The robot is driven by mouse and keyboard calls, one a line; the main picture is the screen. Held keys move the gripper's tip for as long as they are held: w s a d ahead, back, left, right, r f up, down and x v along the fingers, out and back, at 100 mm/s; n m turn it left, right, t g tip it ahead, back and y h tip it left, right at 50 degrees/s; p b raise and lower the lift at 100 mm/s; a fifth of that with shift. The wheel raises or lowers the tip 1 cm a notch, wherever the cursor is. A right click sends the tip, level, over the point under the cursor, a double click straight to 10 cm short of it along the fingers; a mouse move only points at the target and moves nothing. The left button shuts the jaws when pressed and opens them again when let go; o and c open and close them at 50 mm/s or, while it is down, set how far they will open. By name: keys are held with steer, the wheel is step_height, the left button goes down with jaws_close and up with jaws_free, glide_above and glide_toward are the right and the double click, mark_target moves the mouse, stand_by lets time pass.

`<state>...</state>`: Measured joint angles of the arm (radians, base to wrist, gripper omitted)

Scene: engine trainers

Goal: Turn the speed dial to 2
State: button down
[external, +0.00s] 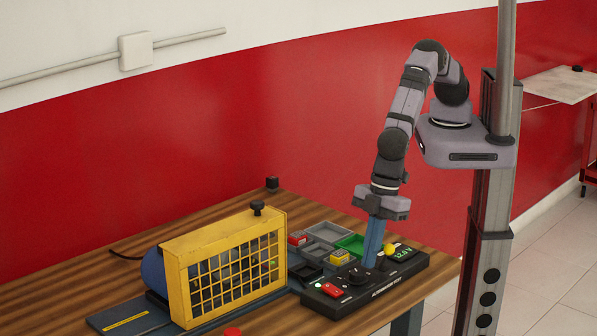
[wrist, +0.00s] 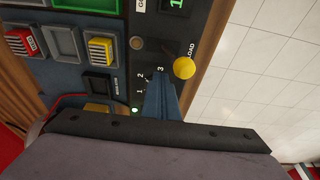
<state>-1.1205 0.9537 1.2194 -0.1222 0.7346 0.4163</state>
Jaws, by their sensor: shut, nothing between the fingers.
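The black control panel (external: 415,263) lies along the right of the bench. A dark round dial (external: 355,275) sits on it, behind the red rocker switch (external: 331,289). In the wrist view the printed numerals 1, 2 and 3 (wrist: 141,76) curve around the dial's place, but my fingers hide most of the dial. I cannot read where its pointer stands. My gripper (external: 369,265) points down with its blue fingers shut and empty, tips low at the dial's right side. The fingers also show in the wrist view (wrist: 157,82). I cannot tell whether they touch the dial.
A yellow knob (wrist: 184,68) marked LOAD stands close to my fingers. A green display (external: 403,253) is at the panel's far end. Parts trays (external: 325,232) and a yellow-caged engine (external: 180,270) stand left of the panel. Open floor (wrist: 265,60) lies beyond the bench edge.

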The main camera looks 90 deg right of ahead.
step_height(320, 180, up, 5)
steer(key=p, duration=0.2)
steer(key=shift+r+p, duration=0.1)
steer(key=shift+p, duration=0.3)
steer(key=w+d+r+m+h, duration=0.1)
steer(key=w+d+r, duration=0.15)
steer(key=d, duration=0.65)
steer(key=w+d+r+m, duration=0.2)
steer(key=w+d, duration=0.2)
steer(key=d, duration=0.5)
steer(key=w+d+r+m+h, duration=0.1)
steer(key=w+d+r, duration=0.15)
steer(key=d, duration=0.65)
steer(key=s+d+m, duration=0.1)
steer(key=s+d, duration=0.4)
steer(key=d, duration=0.3)
steer(key=s+d+m+g, duration=0.1)
steer(key=s+d, duration=0.3)
steer(key=d, duration=0.5)
steer(key=s+d+m+g, duration=0.1)
steer(key=s+d+m, duration=0.2)
steer(key=s+d, duration=0.2)
steer(key=d, duration=0.3)
steer(key=shift+s+d+f, duration=0.2)
steer(key=shift+s+f, duration=0.05)
steer(key=shift+s, duration=0.1)
